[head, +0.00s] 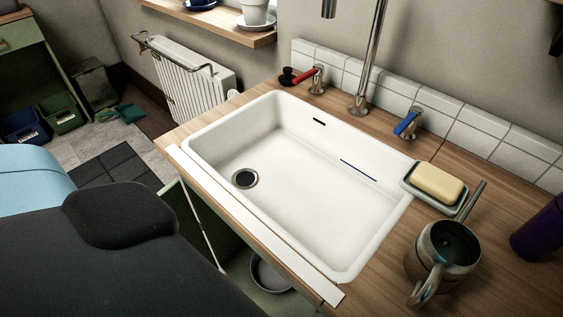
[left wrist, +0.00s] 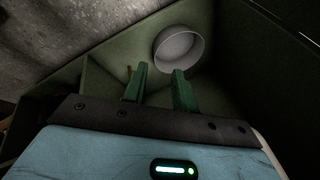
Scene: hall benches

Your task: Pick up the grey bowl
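The grey bowl (head: 271,277) sits low inside the green cupboard under the sink, partly cut off by the counter's front edge in the head view. In the left wrist view the bowl (left wrist: 180,49) lies beyond my left gripper (left wrist: 159,79), slightly to the right. The gripper's two green fingers are apart with nothing between them, and the bowl looks clear of the fingertips. In the head view my left arm covers the lower left and its gripper is hidden. My right gripper is in neither view.
The cupboard's green walls (left wrist: 105,50) surround the bowl closely. Above is a white sink (head: 300,210) in a wooden counter with a white front strip (head: 250,222). A soap dish (head: 408,184), a metal mug (head: 440,262) and a purple cup (head: 540,232) stand right.

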